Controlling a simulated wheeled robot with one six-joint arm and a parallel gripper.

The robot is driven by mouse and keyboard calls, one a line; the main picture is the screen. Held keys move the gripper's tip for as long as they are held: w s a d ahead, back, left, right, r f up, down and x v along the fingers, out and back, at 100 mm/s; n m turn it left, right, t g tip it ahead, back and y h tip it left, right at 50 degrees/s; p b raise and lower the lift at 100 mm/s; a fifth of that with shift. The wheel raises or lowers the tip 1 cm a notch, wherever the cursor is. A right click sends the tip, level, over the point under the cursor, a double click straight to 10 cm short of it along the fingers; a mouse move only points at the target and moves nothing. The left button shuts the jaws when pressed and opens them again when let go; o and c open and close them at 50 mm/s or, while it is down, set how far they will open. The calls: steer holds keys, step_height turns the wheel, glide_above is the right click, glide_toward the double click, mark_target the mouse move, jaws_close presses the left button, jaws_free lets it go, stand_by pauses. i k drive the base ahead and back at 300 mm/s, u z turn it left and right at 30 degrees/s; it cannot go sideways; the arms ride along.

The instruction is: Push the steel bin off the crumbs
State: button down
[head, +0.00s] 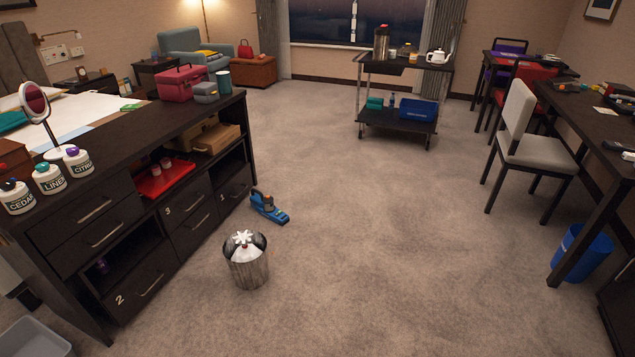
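The steel bin (249,273) stands upright on the carpet in the head view, left of centre, in front of the dark drawer unit. I cannot make out any crumbs on the carpet; whatever is under the bin is hidden. My gripper is not in view.
A blue handheld device (268,208) lies on the carpet behind the bin, beside the drawer unit (190,232). A grey tub (34,340) is at the bottom left. Open carpet (390,240) lies to the bin's right, up to the chair (522,145) and blue bin (580,254).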

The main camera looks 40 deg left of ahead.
mark_target(251, 275)
steer(key=u, duration=0.3)
steer(key=i, duration=2)
steer(key=u, duration=1.4)
steer(key=i, duration=1.5)
steer(key=u, duration=1.1)
steer(key=i, duration=0.5)
steer(key=u, duration=0.15)
